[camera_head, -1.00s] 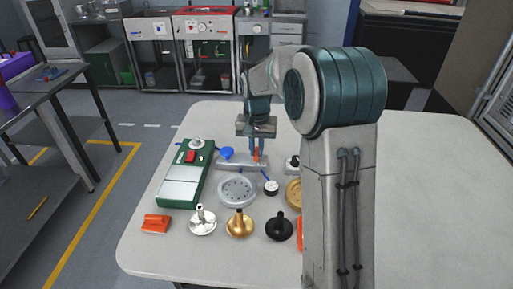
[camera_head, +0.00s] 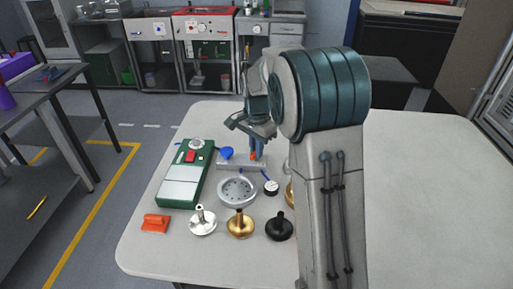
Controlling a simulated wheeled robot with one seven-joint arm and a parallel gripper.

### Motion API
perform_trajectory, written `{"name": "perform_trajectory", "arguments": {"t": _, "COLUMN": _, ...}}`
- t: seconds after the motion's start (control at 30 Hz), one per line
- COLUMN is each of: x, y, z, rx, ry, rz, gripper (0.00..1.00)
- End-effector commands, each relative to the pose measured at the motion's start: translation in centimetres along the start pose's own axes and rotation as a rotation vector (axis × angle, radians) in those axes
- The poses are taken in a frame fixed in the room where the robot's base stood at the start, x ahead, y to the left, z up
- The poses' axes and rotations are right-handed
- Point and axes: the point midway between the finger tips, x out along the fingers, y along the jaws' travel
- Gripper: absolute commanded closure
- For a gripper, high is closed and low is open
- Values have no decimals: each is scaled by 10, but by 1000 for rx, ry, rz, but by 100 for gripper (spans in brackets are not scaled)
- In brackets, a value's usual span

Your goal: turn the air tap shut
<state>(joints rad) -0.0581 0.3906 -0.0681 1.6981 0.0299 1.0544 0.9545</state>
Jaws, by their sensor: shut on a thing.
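A grey block (camera_head: 240,164) lies on the table, with a blue funnel-like part (camera_head: 226,153) at its left end. A small orange-red tap handle (camera_head: 253,156) shows at the block's right part. My gripper (camera_head: 256,154) points down over this handle and is shut on it. The fingers hide most of the handle, so its exact angle is hard to tell. My wrist above is turned at a slant.
A green device (camera_head: 186,172) stands left of the block. A round grey plate (camera_head: 237,191), a black-and-white gauge (camera_head: 271,187) and white (camera_head: 203,221), gold (camera_head: 240,224) and black (camera_head: 279,227) funnel-shaped parts lie in front. An orange piece (camera_head: 156,223) lies front left. The right table is clear.

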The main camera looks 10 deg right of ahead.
Motion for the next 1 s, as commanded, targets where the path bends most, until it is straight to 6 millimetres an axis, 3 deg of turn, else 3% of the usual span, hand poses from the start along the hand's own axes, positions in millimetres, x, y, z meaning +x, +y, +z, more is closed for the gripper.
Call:
{"name": "perform_trajectory", "arguments": {"t": 0.6, "x": -2, "y": 0, "z": 0, "rx": 578, "ry": 2, "rz": -1, "gripper": 100}}
{"name": "perform_trajectory", "arguments": {"t": 1.0, "x": -2, "y": 0, "z": 0, "rx": 842, "ry": 1, "rz": -2, "gripper": 100}}
